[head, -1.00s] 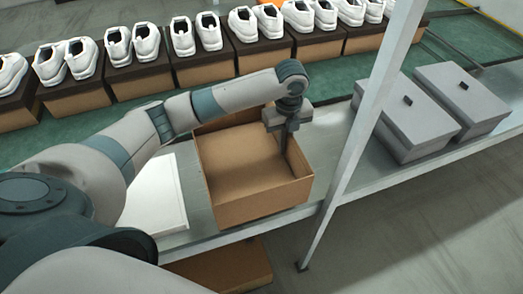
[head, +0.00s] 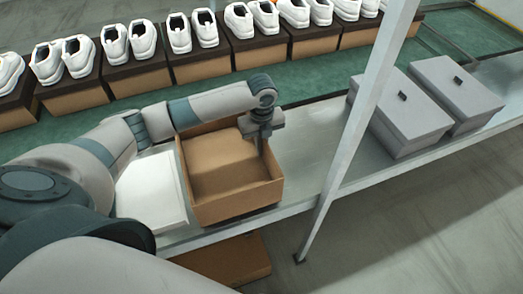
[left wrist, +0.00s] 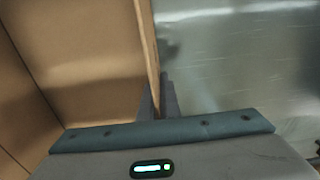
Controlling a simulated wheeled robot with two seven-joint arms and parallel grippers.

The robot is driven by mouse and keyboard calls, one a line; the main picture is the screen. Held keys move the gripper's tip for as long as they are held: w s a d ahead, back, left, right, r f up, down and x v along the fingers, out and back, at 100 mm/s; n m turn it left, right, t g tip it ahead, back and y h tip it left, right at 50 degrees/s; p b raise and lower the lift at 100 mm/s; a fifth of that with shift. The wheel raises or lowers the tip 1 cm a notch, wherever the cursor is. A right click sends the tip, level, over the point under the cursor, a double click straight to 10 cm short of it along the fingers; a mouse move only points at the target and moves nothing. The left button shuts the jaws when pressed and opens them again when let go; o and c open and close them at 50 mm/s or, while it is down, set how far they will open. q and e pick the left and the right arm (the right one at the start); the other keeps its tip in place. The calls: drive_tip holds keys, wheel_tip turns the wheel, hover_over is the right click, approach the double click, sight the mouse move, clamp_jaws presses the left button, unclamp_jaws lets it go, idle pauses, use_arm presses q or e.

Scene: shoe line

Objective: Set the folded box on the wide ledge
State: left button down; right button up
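The folded box (head: 235,203) is an open, empty brown cardboard box over the pale metal ledge (head: 318,140), left of the white post in the head view. Whether its base touches the ledge cannot be told. My left gripper (head: 261,150) is at the box's right wall, pointing down. In the left wrist view its fingers (left wrist: 158,92) lie one on each side of the cardboard wall (left wrist: 148,45), closed on it. The fingertips are partly hidden by the wall. My right gripper is in neither view.
A flat white panel (head: 150,195) lies close against the box's left side. A white post (head: 360,125) rises to the right, with two grey lidded boxes (head: 410,115) beyond. White shoes on brown boxes (head: 202,68) line the green belt behind. Another brown box (head: 225,262) sits below.

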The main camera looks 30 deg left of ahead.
use_arm(q)
drive_tip(key=shift+f, duration=1.2)
drive_tip(key=c, duration=2)
unclamp_jaws()
wheel_tip(320, 180, up, 12)
drive_tip(key=shift+r+b, duration=0.15)
drive_tip(key=shift+b, duration=0.7)
